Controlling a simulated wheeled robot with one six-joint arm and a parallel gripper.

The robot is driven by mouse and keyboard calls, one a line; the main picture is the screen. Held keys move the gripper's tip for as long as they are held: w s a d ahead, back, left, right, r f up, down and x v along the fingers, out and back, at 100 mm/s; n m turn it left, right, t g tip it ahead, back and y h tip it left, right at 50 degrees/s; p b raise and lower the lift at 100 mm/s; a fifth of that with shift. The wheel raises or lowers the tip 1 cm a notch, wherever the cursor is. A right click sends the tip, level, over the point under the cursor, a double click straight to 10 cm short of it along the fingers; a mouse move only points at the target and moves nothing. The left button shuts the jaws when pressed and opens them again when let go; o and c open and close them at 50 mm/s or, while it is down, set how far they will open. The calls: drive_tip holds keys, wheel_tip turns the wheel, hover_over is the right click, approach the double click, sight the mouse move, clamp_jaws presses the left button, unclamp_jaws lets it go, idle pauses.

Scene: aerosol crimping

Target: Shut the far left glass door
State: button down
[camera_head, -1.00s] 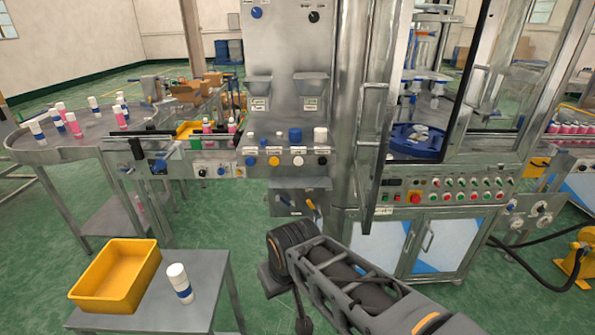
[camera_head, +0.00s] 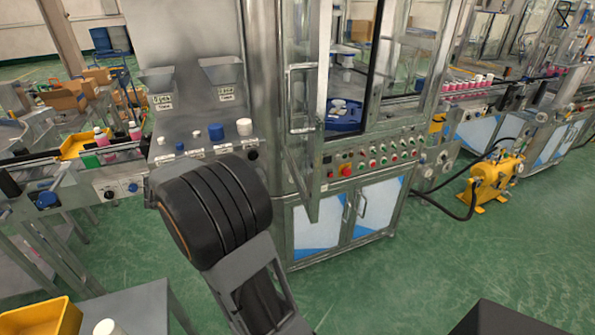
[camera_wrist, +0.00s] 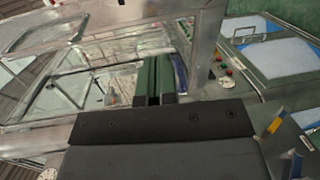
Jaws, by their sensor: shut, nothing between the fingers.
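The far left glass door (camera_head: 303,150) of the machine stands open in the head view. It swings out towards me and shows nearly edge-on, with its metal frame and a long bar handle (camera_head: 290,100). Beside it, the opening shows a blue round fixture (camera_head: 345,118) inside the machine. My gripper (camera_wrist: 154,82) shows in the wrist view with its green fingers together and empty. A metal frame post (camera_wrist: 207,45) stands close to the right of the fingers; I cannot tell if they touch it. In the head view the gripper is not visible; only my dark arm shows.
Below the door are a button panel (camera_head: 372,158) and cabinet doors (camera_head: 317,225). A sloped shelf with caps (camera_head: 216,132) is to the left. A yellow pump (camera_head: 492,182) and black hose lie to the right. Green floor in front is free.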

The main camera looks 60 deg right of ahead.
drive_tip(key=g, duration=0.1)
drive_tip(key=m+p, duration=0.1)
drive_tip(key=p, duration=0.2)
approach(308, 169)
drive_tip(key=shift+g+h, duration=0.3)
drive_tip(key=shift+h, duration=0.1)
drive_tip(key=x, duration=0.6)
drive_tip(key=shift+s+f, duration=0.2)
drive_tip(key=shift+f, duration=0.1)
drive_tip(key=shift+s+d+f, duration=0.1)
drive_tip(key=shift+s+d, duration=0.35)
